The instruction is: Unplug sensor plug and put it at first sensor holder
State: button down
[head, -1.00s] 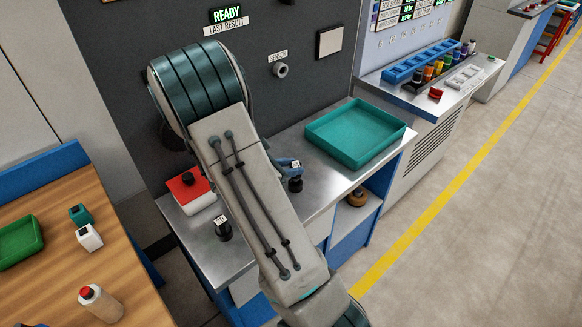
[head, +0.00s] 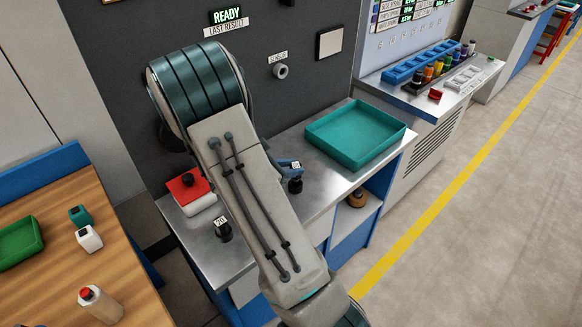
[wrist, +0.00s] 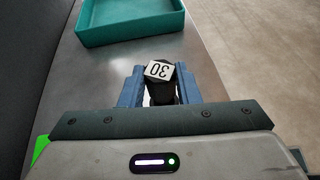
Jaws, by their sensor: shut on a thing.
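My gripper (wrist: 160,92) is shut on a black piece with a white tag reading 30 (wrist: 161,88), its blue fingers on either side. In the head view this black piece (head: 296,185) shows beside my forearm at the metal bench top; I cannot tell whether it touches the bench. My forearm hides most of the gripper there. A similar black piece tagged 20 (head: 224,232) stands on the bench to the left of my forearm. A grey round socket (head: 281,71) under a SENSOR label is on the dark wall panel and looks empty. I cannot make out a marked first sensor holder.
A teal tray (head: 320,136) stands on the bench (head: 262,143) at the back right and also shows in the wrist view (wrist: 85,35). A white box with a red top and black button (head: 190,187) is at the left. A wooden table (head: 60,262) is further left.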

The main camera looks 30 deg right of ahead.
jog(key=shift+f, duration=0.2)
jog(key=shift+f+b, duration=0.9)
jog(key=c, duration=1)
grip_release()
jog(key=b+v, duration=0.1)
jog(key=v, duration=1.3)
jog(key=s+a+r+m+t+y, duration=0.1)
jog(key=s+a+r+m+y, duration=0.2)
jog(key=s+m+y, duration=0.3)
jog(key=s+a+r+m+t+y, duration=0.1)
jog(key=s+a+r+m+y, duration=0.3)
jog(key=s+m+y, duration=0.3)
jog(key=s+m, duration=0.3)
jog(key=m, duration=0.2)
jog(key=shift+s+a+r+t, duration=0.2)
jog(key=shift+s+t, duration=0.1)
jog(key=shift+t, duration=0.1)
